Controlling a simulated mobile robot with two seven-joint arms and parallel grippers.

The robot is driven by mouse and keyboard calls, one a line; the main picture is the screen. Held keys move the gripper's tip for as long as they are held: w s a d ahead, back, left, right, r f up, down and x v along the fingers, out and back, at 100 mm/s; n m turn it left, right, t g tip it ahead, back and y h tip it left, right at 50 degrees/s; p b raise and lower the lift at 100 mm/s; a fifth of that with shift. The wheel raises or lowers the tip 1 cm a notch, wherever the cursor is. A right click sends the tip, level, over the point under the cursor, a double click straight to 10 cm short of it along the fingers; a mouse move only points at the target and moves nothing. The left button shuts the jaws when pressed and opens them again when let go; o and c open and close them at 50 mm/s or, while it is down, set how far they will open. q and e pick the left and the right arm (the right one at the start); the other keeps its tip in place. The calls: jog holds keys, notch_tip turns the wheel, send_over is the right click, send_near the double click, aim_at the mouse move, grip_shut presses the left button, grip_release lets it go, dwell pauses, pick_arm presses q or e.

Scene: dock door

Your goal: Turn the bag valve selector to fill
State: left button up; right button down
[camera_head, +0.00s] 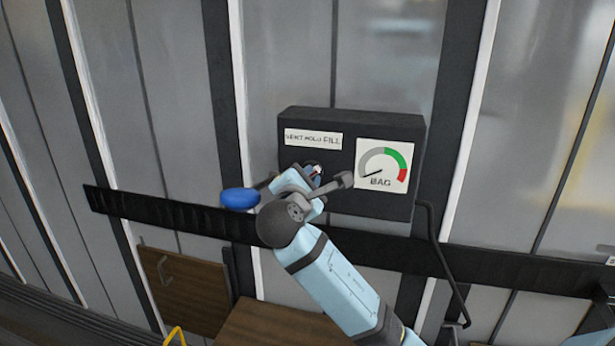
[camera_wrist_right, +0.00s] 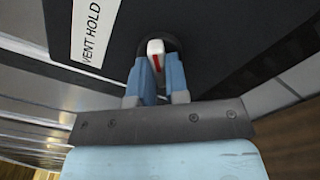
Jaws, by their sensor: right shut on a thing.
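The black control box (camera_head: 350,125) is fixed to the dark rail, with a white label (camera_head: 313,140) that reads vent, hold, fill. Below the label, the valve selector (camera_wrist_right: 155,48) is a pale knob with a red stripe, seen in the right wrist view in a round dark socket. My right gripper (camera_head: 313,175) is shut on the selector; its blue fingers (camera_wrist_right: 156,64) stand on either side of the knob. In the head view the gripper mostly hides the knob, so I cannot tell its exact setting. My left gripper is not in view.
A bag gauge (camera_head: 383,166) is on the box's right side, its needle at the low left, grey end. A blue rounded object (camera_head: 240,199) sits left of the gripper. A black rail (camera_head: 165,212) crosses the ribbed wall. A brown panel (camera_head: 185,290) is below.

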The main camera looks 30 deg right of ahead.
dwell(0.3)
jog(key=c, duration=1.1)
grip_release()
jog(key=b+v, duration=0.1)
jog(key=v, duration=1.2)
jog(key=shift+s+a, duration=0.25)
jog(key=shift+s, duration=0.05)
